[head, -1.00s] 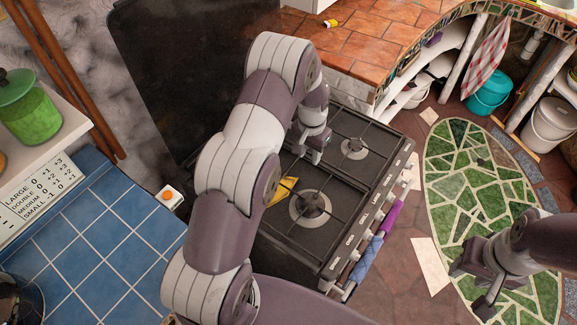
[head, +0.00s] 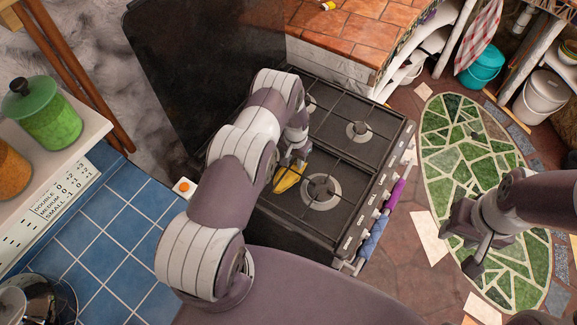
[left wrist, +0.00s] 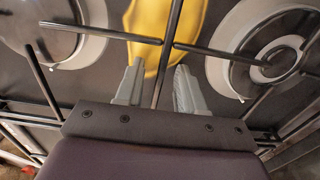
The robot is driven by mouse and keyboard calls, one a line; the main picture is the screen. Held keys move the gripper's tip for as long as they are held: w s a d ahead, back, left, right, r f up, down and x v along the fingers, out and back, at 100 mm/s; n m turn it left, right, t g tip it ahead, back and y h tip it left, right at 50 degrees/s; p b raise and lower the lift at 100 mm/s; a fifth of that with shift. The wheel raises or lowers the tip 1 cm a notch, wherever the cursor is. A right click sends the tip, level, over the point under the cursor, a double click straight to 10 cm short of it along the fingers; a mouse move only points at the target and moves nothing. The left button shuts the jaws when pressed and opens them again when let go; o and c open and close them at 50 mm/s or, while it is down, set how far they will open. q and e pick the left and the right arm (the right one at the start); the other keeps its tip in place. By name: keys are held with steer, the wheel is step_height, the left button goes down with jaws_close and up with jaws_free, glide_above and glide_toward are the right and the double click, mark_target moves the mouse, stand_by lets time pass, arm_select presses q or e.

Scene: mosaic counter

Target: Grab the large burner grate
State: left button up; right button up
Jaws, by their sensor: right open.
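The stove (head: 285,220) carries dark burner grates. The front grate (head: 343,160) spans the burners; its thin bars also show in the left wrist view (left wrist: 110,34). My left gripper (head: 290,160) is low over the stove, at the left side of the front burner. In the left wrist view, my left gripper's fingers (left wrist: 158,78) stand apart, one on each side of a grate bar, with gaps between. My right gripper (head: 465,245) is open and empty, above the floor to the right of the stove. My left arm hides part of the stove's left side.
A yellow thing (head: 290,178) lies under the grate bars, below my left gripper. The raised dark stove lid (head: 200,70) stands behind. Stove knobs and a purple towel (head: 394,193) line the front edge. Blue tiled counter (head: 110,240) is at left.

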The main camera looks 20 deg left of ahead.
arm_select(q)
steer(key=shift+d, duration=0.15)
jaws_close()
steer(key=shift+r, duration=0.1)
stand_by(1.0)
